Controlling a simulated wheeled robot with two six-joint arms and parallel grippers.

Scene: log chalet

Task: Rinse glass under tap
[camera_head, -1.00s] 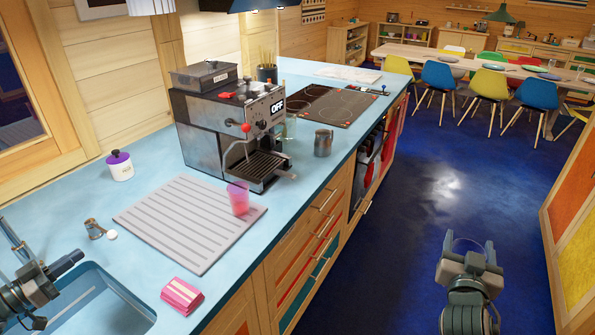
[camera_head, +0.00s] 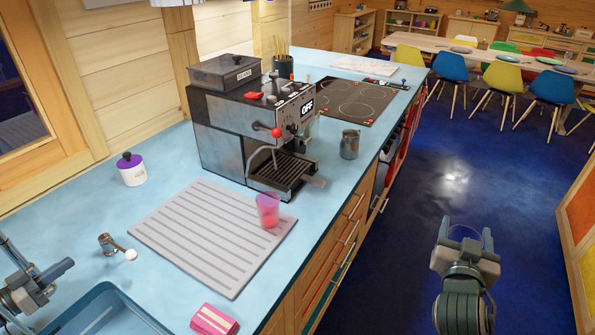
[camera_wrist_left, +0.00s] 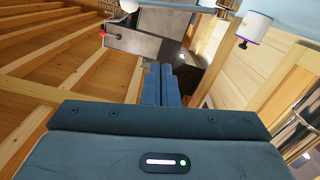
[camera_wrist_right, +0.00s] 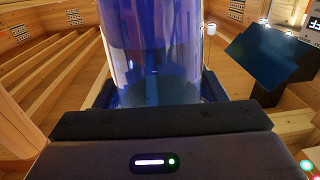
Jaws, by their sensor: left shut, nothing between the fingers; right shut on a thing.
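My right gripper (camera_head: 465,247) is shut on a clear, bluish glass and holds it over the open floor, right of the counter. The glass (camera_wrist_right: 155,50) fills the upper middle of the right wrist view; in the head view only its rim shows above the gripper. My left gripper (camera_head: 70,266) is shut and empty beside the sink, and its closed fingers (camera_wrist_left: 160,85) show in the left wrist view. The blue sink (camera_head: 112,290) is cut off at the bottom left. A small metal fitting with a white knob (camera_head: 115,246) stands behind it, possibly part of the tap. No spout is clearly visible.
A grey ribbed mat (camera_head: 195,235) bears a pink tumbler (camera_head: 268,210). A pink sponge-like block (camera_head: 213,320) lies at the counter's front edge. A coffee machine (camera_head: 225,140), metal jug (camera_head: 349,145) and purple-lidded jar (camera_head: 132,170) stand farther back. The blue floor (camera_head: 400,220) is clear.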

